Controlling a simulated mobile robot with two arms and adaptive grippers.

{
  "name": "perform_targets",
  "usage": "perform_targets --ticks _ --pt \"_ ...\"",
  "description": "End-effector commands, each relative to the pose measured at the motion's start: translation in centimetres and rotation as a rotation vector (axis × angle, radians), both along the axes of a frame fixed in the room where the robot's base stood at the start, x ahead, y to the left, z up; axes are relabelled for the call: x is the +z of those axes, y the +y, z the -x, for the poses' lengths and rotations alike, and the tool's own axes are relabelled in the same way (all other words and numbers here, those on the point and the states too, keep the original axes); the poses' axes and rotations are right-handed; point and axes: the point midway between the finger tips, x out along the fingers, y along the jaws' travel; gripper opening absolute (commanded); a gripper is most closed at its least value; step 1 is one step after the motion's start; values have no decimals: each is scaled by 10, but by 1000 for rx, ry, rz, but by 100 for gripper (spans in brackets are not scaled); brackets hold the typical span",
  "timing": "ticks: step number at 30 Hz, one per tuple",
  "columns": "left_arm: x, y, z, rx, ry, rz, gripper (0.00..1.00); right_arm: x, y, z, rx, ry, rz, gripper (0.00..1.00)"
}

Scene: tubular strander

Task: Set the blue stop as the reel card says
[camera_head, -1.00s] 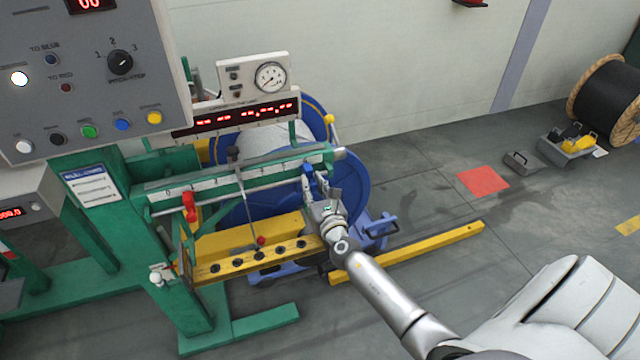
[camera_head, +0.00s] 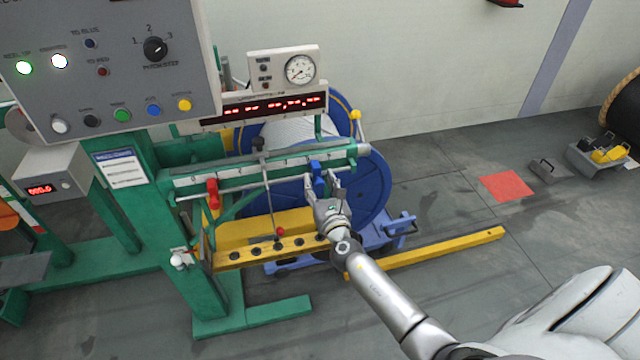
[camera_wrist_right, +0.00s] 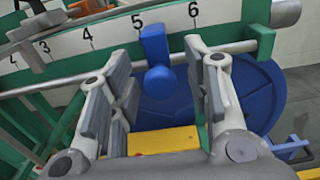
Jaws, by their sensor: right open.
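The blue stop (camera_head: 316,167) sits on a rail below the numbered scale (camera_head: 240,172), toward its right end. In the right wrist view the blue stop (camera_wrist_right: 155,52) stands between the 5 and 6 marks, nearer 5. My right gripper (camera_head: 322,186) is open, its fingers on either side of the stop, with gaps visible between them and it. The reel card (camera_head: 121,168), white with a blue header, is on the green post at left; its text is too small to read. My left gripper is not in view.
A red stop (camera_head: 212,193) is at the rail's left end. A dark slider with a hanging rod (camera_head: 259,145) is mid-scale. A control panel (camera_head: 110,70) overhangs at upper left. A blue reel (camera_head: 372,180) stands behind the rail; a yellow floor bar (camera_head: 450,250) lies at right.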

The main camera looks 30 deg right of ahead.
Motion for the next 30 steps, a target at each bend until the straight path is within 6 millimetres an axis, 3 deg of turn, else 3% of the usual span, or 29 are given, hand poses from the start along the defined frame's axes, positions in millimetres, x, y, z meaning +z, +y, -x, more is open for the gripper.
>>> perform_targets --ticks 7,21,30 --pt "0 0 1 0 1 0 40 -2 5 20 1 1 -2 45" --pt "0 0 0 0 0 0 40 -1 25 102 2 2 0 45" --pt "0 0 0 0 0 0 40 0 28 117 0 -1 0 45"
